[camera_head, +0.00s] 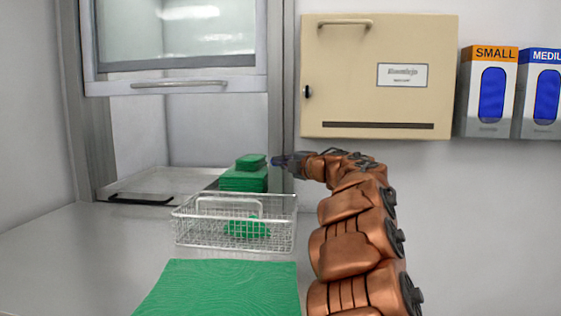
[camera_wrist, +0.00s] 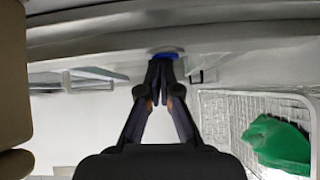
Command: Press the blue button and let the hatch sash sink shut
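The hatch sash (camera_head: 178,62) is a framed glass pane with a bar handle (camera_head: 180,84). It is raised, and the hatch is open below it. The blue button (camera_wrist: 165,56) shows as a blue patch on the grey frame in the wrist view, right at my fingertips. My gripper (camera_wrist: 165,76) is shut and empty, its dark fingertips together and pointing at the button. I cannot tell whether they touch it. In the head view my gripper (camera_head: 281,161) is at the hatch's right post (camera_head: 281,100), where the button is not clearly visible.
A wire basket (camera_head: 184,228) with a green item (camera_head: 246,228) stands before the hatch. Green stacked blocks (camera_head: 243,181) sit behind it, and a green mat (camera_head: 222,288) lies in front. A beige cabinet (camera_head: 345,75) and glove boxes (camera_head: 489,92) hang on the right wall.

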